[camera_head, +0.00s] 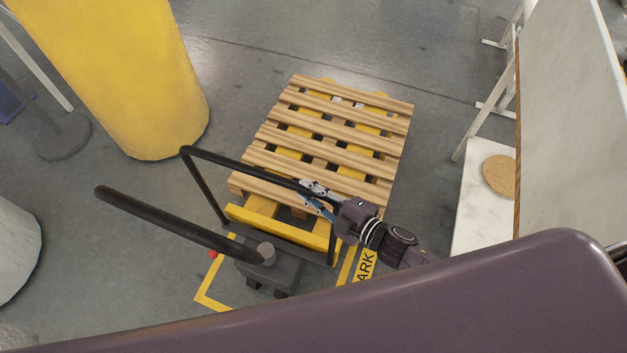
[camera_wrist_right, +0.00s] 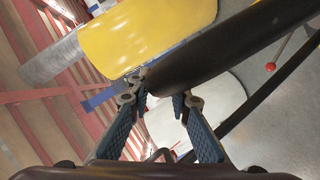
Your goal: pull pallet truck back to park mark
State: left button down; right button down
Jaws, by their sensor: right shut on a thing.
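The pallet truck has a yellow body (camera_head: 285,233), forks under a wooden slatted pallet (camera_head: 322,142), a black bar frame (camera_head: 235,164) and a dark tiller (camera_head: 170,219) slanting left. My right gripper (camera_head: 318,193) is shut on the upper rail of the black frame. In the right wrist view, the dark bar (camera_wrist_right: 215,50) runs by the fingertips of the right gripper (camera_wrist_right: 160,98). The park mark (camera_head: 365,265) is a yellow floor outline with the letters "ARK" showing; the truck's near end stands over it. My purple body hides its near part. My left gripper is not in view.
A thick yellow column (camera_head: 125,75) stands left of the pallet. A grey post base (camera_head: 62,135) and a pale round object (camera_head: 15,250) are farther left. A white board (camera_head: 575,120) and a low white surface (camera_head: 470,220) are at right. Floor beyond the pallet is clear.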

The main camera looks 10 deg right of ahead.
jog(key=s+a+f, duration=0.1)
jog(key=s+a, duration=0.2)
jog(key=s, duration=0.2)
jog(key=shift+a, duration=0.25)
jog(key=shift+s+a+f, duration=0.1)
jog(key=shift+s, duration=0.05)
jog(key=c, duration=2)
grip_release()
jog(key=shift+c, duration=0.2)
jog(key=shift+o, duration=1.4)
jog(key=shift+a, duration=0.1)
jog(key=shift+s+a+r, duration=0.1)
jog(key=shift+s+r, duration=0.1)
